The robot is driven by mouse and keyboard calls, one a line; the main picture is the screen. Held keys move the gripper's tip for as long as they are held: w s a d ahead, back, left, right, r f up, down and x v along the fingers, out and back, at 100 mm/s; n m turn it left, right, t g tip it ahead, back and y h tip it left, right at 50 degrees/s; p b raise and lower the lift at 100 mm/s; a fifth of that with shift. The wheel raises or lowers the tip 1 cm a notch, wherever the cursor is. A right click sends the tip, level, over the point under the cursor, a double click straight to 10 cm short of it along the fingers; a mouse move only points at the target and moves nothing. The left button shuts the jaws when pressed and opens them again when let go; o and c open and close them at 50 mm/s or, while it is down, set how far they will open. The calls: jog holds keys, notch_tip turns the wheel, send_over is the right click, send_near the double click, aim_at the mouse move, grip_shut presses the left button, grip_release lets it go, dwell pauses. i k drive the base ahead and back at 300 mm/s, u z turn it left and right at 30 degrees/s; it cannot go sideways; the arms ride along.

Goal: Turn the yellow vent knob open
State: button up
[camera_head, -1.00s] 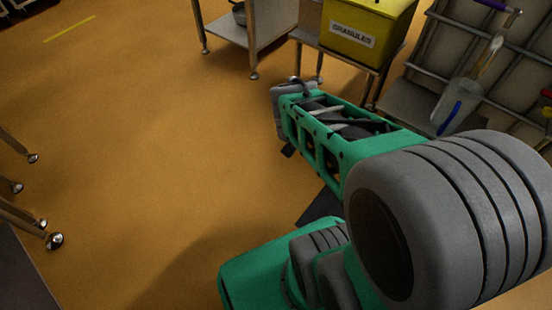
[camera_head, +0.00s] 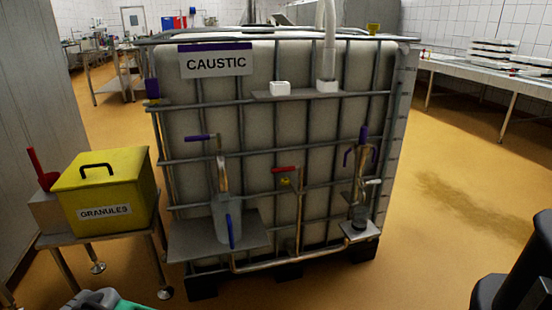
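The caged tank (camera_head: 260,125) labelled CAUSTIC stands in the middle of the view. A small yellow piece (camera_head: 284,182) shows beside a red lever (camera_head: 284,169) on its front pipework. Another small yellowish piece (camera_head: 373,28) shows at the back right of the tank's top. Both are too small for me to tell which is the vent knob or how it is turned. My gripper's fingers are not in view.
A yellow GRANULES box (camera_head: 103,190) with a red scoop (camera_head: 42,170) beside it stands left of the tank. A jug (camera_head: 227,218) sits on the tank's front left shelf. A long bench (camera_head: 480,70) runs along the right wall. Floor (camera_head: 440,215) is clear right of the tank.

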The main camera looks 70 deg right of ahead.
aim_at(371, 28)
jog(key=z, duration=4.25)
jog(key=i, duration=0.45)
jog(key=u, duration=1)
